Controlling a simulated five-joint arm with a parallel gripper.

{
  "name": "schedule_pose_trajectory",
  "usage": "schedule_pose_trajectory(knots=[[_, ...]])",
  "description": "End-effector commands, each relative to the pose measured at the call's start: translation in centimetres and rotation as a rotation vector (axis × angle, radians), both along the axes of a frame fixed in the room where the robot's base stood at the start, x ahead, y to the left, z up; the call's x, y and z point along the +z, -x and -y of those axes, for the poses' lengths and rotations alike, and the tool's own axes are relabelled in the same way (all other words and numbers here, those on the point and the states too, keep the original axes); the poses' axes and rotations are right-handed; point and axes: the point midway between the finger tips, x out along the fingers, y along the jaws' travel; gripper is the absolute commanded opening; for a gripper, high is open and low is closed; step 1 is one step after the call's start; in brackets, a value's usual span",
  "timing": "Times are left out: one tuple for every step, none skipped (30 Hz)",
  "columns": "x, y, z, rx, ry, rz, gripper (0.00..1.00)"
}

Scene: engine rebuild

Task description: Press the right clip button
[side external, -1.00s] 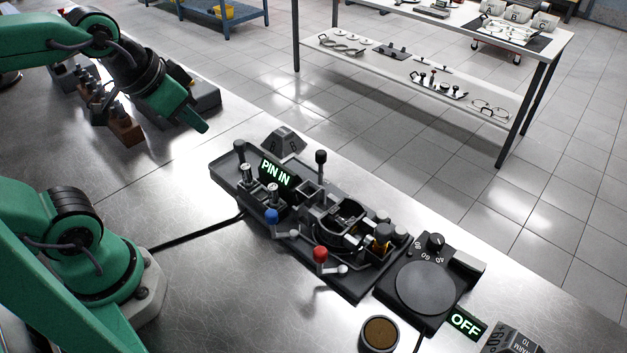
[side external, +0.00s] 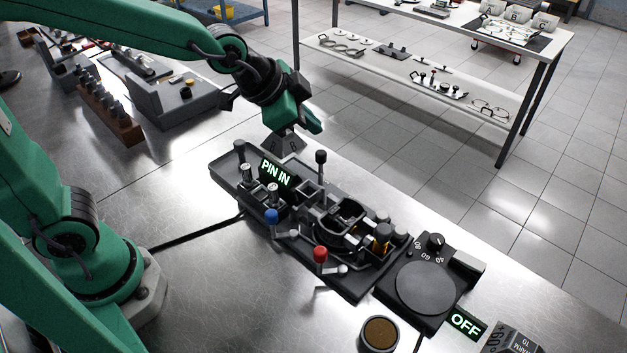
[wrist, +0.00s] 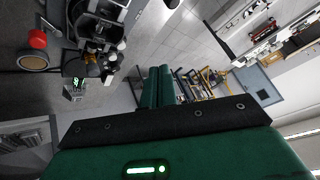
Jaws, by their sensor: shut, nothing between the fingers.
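My gripper (side external: 314,125) is shut and empty. It hangs above the back left end of the black fixture (side external: 355,291), apart from it, beside a dark angled block (side external: 288,143). In the wrist view the closed green fingers (wrist: 158,85) point away from the fixture. The fixture carries a lit "PIN IN" display (side external: 276,173), a blue-knobbed lever (side external: 271,216), a red-knobbed lever (side external: 320,254) and a black-knobbed upright lever (side external: 321,157). Its central clamp-like parts (side external: 350,213) are small and crowded. I cannot tell which part is the right clip button.
A black unit with a round plate (side external: 426,287), a dial (side external: 436,241) and an "OFF" display (side external: 466,322) adjoins the fixture's right end. A round brown-topped cup (side external: 380,333) stands in front. A brown block with pegs (side external: 109,116) and a grey box (side external: 178,105) stand at left.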

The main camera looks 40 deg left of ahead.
Motion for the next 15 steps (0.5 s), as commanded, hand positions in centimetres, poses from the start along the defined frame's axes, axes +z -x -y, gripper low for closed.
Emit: schedule_pose_trajectory(knots=[[-0.5,-0.6,0.9,-0.032,-0.011,0.009,0.0],[-0.8,-1.0,1.4,-0.052,-0.017,0.014,0.0],[-1.1,-1.5,2.1,-0.076,-0.025,0.025,0.0],[-1.3,-1.8,2.6,-0.094,-0.031,0.033,0.0],[-1.6,-2.2,3.2,-0.114,-0.037,0.042,0.0],[-1.9,-2.6,3.9,-0.138,-0.045,0.052,0.0],[-2.2,-2.9,4.4,-0.157,-0.052,0.059,0.0],[-2.5,-3.2,5.0,-0.175,-0.057,0.068,0.0],[-2.9,-3.6,5.7,-0.201,-0.065,0.079,0.0],[-3.2,-3.9,6.2,-0.217,-0.071,0.088,0.0],[-3.5,-4.1,6.8,-0.235,-0.077,0.096,0.0],[-3.9,-4.5,7.5,-0.26,-0.084,0.107,0.0],[-4.2,-4.7,8.0,-0.276,-0.09,0.115,0.0],[-4.5,-4.9,8.6,-0.292,-0.096,0.124,0.0],[-4.9,-5.2,9.2,-0.313,-0.102,0.132,0.0]])
